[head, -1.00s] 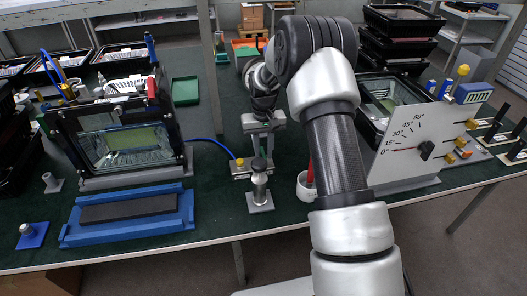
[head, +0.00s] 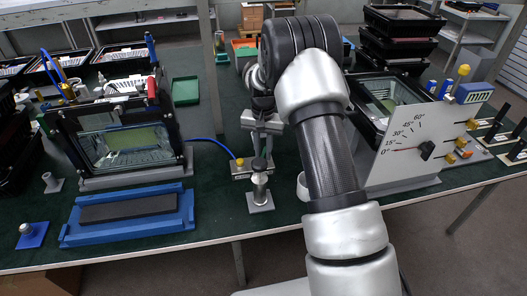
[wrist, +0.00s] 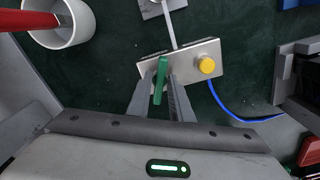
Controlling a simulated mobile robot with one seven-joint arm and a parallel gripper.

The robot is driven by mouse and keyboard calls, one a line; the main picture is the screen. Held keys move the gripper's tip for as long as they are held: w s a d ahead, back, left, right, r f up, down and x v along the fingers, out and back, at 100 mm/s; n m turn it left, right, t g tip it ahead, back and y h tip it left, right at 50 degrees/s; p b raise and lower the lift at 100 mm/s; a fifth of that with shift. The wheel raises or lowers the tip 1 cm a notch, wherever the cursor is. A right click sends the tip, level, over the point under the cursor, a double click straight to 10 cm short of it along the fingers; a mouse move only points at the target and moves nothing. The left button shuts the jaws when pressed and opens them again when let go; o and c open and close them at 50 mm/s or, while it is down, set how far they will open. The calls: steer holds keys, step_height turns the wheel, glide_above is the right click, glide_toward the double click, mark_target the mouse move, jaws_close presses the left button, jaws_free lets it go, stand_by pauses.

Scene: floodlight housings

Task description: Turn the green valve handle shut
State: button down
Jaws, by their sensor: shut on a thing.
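The green valve handle (wrist: 160,80) shows in the wrist view, nearly upright in the picture, across a metal valve block (wrist: 210,52). A yellow knob (wrist: 206,65) sits on the block's right part, near a blue hose (wrist: 240,115). My gripper (wrist: 161,84) has its fingers on both sides of the handle and is shut on it. In the head view, my gripper (head: 261,160) is down at the valve block (head: 240,174) on its stand. The green handle is hidden there.
A floodlight housing (head: 130,142) stands left of the valve, behind a blue tray (head: 72,232). A white dial board (head: 400,165) stands to the right. A white cup (head: 302,187) is close by, partly behind my arm, and holds a red thing (wrist: 28,19).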

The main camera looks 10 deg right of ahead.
steer(key=m, duration=0.6)
steer(key=shift+a+m+p, duration=0.1)
steer(key=shift+m+p, duration=0.2)
steer(key=shift+p, duration=0.05)
steer(key=m+p, duration=0.1)
steer(key=m, duration=0.5)
steer(key=shift+w, duration=0.2)
steer(key=shift+m, duration=0.3)
steer(key=c, duration=1.8)
jaws_free()
step_height(320, 180, up, 18)
steer(key=p, duration=0.1)
steer(key=shift+f, duration=0.25)
